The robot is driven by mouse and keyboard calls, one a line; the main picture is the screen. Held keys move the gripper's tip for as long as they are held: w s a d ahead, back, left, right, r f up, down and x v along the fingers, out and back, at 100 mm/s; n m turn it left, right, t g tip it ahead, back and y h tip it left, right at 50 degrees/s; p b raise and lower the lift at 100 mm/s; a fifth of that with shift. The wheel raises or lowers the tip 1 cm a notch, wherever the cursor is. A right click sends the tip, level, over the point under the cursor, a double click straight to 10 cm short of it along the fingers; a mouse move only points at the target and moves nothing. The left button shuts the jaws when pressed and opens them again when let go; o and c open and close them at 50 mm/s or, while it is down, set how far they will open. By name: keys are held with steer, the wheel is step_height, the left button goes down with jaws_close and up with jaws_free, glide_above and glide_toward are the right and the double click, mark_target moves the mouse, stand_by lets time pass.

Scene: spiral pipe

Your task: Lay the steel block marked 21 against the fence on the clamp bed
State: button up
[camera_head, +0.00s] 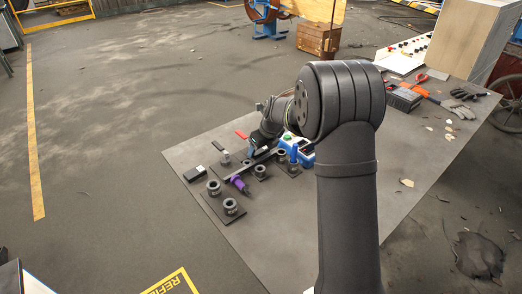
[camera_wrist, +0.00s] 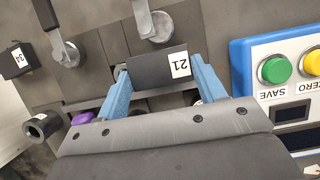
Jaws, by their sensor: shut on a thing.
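The dark steel block (camera_wrist: 150,72) with a white label 21 sits between the blue fingers of my gripper (camera_wrist: 158,70) in the wrist view. The label reads upside down. My gripper is shut on the block, over the dark plates of the clamp bed (camera_wrist: 78,82). Two clamps with metal arms, a left clamp (camera_wrist: 66,50) and a right clamp (camera_wrist: 155,26), stand just beyond the block. I cannot tell whether the block touches the bed or the fence. In the head view my gripper (camera_head: 256,146) is over the fixtures, and the block cannot be made out there.
Another dark labelled block (camera_wrist: 15,62) lies at the left. A ring (camera_wrist: 42,126) and a purple part (camera_wrist: 83,117) are nearby. A blue device with buttons (camera_wrist: 240,62) stands close on the right. The table's front left (camera_head: 265,240) is clear.

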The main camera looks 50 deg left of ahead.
steer(key=shift+f, duration=0.55)
steer(key=shift+f, duration=0.1)
steer(key=o, duration=1.3)
steer(key=shift+c, duration=0.2)
steer(key=v, duration=1.2)
